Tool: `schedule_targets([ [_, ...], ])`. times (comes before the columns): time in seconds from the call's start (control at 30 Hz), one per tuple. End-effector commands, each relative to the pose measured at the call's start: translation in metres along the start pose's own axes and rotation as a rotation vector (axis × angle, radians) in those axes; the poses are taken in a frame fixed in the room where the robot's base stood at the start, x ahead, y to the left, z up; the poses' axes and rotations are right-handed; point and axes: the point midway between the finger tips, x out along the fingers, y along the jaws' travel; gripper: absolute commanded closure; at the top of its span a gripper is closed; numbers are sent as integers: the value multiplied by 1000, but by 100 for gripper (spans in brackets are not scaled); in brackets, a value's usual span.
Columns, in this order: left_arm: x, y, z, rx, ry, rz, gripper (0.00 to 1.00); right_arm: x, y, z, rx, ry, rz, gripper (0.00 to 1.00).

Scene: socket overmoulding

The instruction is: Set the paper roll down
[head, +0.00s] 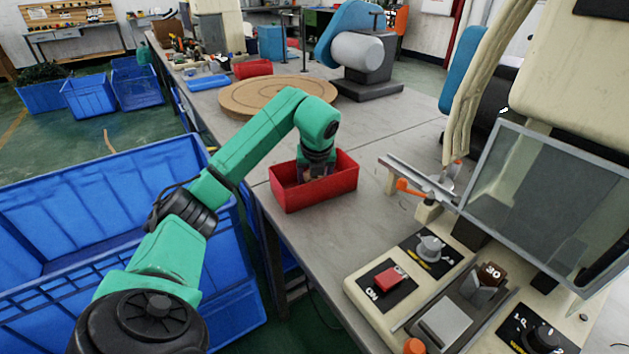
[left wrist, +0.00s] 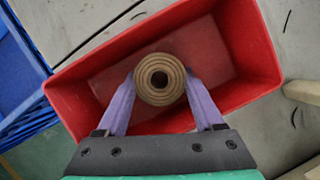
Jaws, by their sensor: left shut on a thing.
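The paper roll (left wrist: 159,80) is a brown ring-ended roll with a dark hole in its middle, seen end-on in the left wrist view. My left gripper (left wrist: 160,88) is shut on it, with one purple finger on each side. The roll is over or inside a red bin (left wrist: 255,45), which stands on the grey table. In the head view my left gripper (head: 318,172) reaches down into the red bin (head: 322,196), and the roll is mostly hidden there. I cannot tell whether the roll touches the bin floor. My right gripper is not in view.
A machine with a clear guard (head: 550,190) and a control panel (head: 440,290) stands to the right. A round wooden board (head: 245,97) lies behind the bin. Large blue crates (head: 90,200) stand left of the table (head: 385,135). Bare tabletop lies around the bin.

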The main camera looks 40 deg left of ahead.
Motion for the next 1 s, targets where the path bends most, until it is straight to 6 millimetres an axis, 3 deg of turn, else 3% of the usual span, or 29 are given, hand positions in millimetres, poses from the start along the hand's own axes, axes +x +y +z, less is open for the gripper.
schedule_targets([
  [0.23, 2, 0, -1, 1, 1, 1, 88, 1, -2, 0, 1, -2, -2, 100],
  [0.27, 1, 0, -1, 1, 1, 0, 20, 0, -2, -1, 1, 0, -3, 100],
  [0.67, -8, -1, 1, 1, -1, -2, 19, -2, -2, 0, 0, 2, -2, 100],
  [0.9, -69, -1, 3, 1, -5, -3, 19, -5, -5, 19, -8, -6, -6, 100],
  [1.0, -96, 0, 3, 0, -3, -2, 19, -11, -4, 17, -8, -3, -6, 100],
])
